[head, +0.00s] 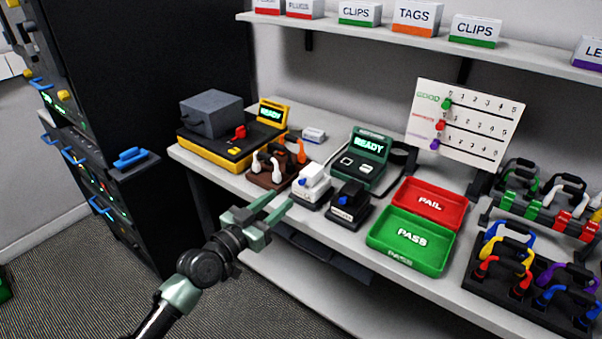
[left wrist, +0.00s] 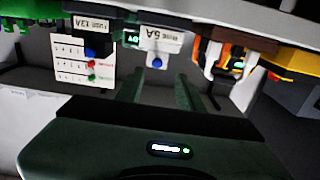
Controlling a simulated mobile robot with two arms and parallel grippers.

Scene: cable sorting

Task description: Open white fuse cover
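The white fuse box (head: 311,187) sits near the table's front edge, with a blue knob on its front and its white cover down. In the left wrist view the white fuse box (left wrist: 161,40) shows a 5A label, with the blue knob below it. My left gripper (head: 282,201) is just in front and to the left of the white box, its two fingers apart and empty. In the left wrist view my left gripper (left wrist: 161,80) points toward the white box, with no visible contact. My right gripper is not in view.
A black fuse box (head: 349,206) stands close to the right of the white one. A brown cable rack (head: 268,179) stands close to the left. Behind are a green READY tester (head: 362,158) and a yellow station (head: 215,148). A green PASS tray (head: 412,241) lies to the right.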

